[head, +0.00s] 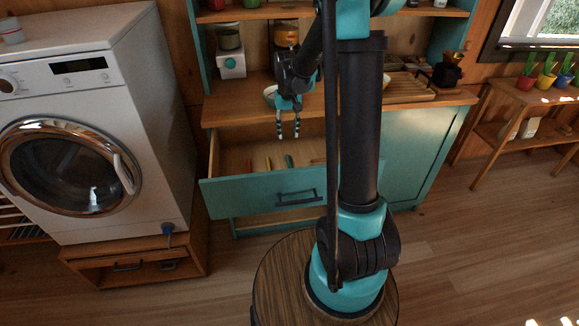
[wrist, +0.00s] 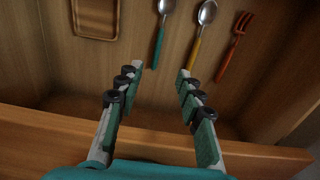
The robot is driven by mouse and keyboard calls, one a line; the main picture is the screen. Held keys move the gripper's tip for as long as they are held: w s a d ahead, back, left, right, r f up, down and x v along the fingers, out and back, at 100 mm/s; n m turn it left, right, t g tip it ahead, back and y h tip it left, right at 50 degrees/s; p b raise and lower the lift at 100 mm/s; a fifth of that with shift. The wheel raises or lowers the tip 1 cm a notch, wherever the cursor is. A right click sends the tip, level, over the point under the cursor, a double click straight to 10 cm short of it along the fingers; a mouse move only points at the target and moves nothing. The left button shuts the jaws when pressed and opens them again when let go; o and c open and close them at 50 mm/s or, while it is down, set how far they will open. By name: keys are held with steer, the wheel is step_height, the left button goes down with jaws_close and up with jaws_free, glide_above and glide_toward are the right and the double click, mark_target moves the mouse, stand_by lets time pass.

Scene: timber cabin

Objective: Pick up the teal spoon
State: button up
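The teal spoon (wrist: 159,38) lies in the open drawer, with a metal bowl and a teal handle. In the wrist view its handle end lies just beyond my gripper (wrist: 160,75), between the lines of the two fingers. In the head view the spoon (head: 289,161) is a small teal strip in the drawer. My gripper (head: 288,137) points down above the drawer there, fingers apart and empty. It does not appear to touch the spoon.
A yellow-handled spoon (wrist: 196,45) and a red fork (wrist: 234,45) lie beside the teal spoon. A wooden tray (wrist: 76,30) lies on its other side. The teal drawer front (head: 255,192) stands pulled out. A counter (head: 225,112) with jars and bowls is above; a washing machine (head: 150,110) stands left.

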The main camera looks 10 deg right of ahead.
glide_above(289, 163)
step_height(289, 163, down, 9)
steer(key=shift+a, duration=0.15)
steer(key=shift+w+d+f, duration=0.1)
steer(key=shift+f, duration=1.2)
steer(key=shift+d+f, duration=0.1)
steer(key=shift+f, duration=1.2)
steer(key=shift+c, duration=0.6)
jaws_close()
